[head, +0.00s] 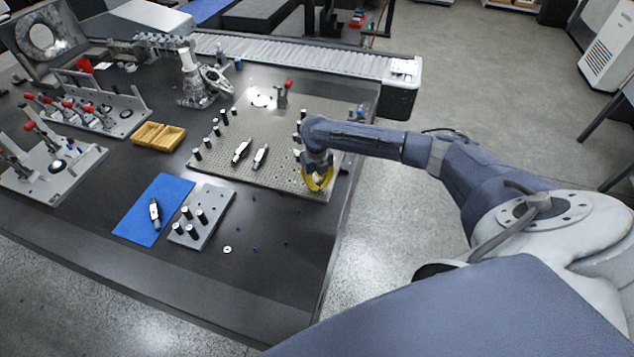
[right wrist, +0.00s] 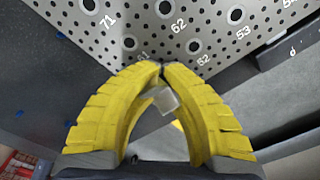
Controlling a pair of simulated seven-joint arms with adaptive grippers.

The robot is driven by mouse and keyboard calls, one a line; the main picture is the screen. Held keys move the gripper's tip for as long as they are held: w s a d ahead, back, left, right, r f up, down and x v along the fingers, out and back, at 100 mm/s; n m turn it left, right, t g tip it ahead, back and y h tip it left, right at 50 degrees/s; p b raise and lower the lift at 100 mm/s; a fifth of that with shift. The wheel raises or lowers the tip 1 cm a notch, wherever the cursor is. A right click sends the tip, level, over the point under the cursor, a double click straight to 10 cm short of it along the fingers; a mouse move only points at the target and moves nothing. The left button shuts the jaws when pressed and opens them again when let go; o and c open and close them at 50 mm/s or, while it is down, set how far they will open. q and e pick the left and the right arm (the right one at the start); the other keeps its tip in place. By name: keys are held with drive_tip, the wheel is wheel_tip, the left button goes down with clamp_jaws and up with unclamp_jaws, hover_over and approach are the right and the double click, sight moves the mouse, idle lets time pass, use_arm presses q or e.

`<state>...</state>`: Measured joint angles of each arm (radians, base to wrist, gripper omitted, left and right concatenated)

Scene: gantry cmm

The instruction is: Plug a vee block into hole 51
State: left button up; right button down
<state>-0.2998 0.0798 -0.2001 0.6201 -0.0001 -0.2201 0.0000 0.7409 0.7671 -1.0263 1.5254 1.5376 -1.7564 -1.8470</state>
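My right gripper (head: 318,184) is low over the front right corner of the grey perforated plate (head: 245,170) in the head view. In the right wrist view its yellow fingers (right wrist: 162,70) close together at the tips, with a small pale grey block (right wrist: 165,100) between them, which I take for the vee block; its vee is not visible. Holes labelled 52, 53, 61, 62 and 71 show just beyond the fingertips. Hole 51 and its label are not visible; the fingers cover that area. My left gripper is not in view.
Black posts (head: 197,155) stand along the plate's left side, with two black-and-silver pieces (head: 261,156) mid-plate. The dark table (head: 275,265) in front is mostly clear.

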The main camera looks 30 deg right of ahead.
sight(317, 181)
drive_tip(key=shift+f, duration=0.1)
drive_tip(key=c, duration=1.5)
unclamp_jaws()
wheel_tip(317, 181, up, 12)
drive_tip(key=shift+a, duration=0.1)
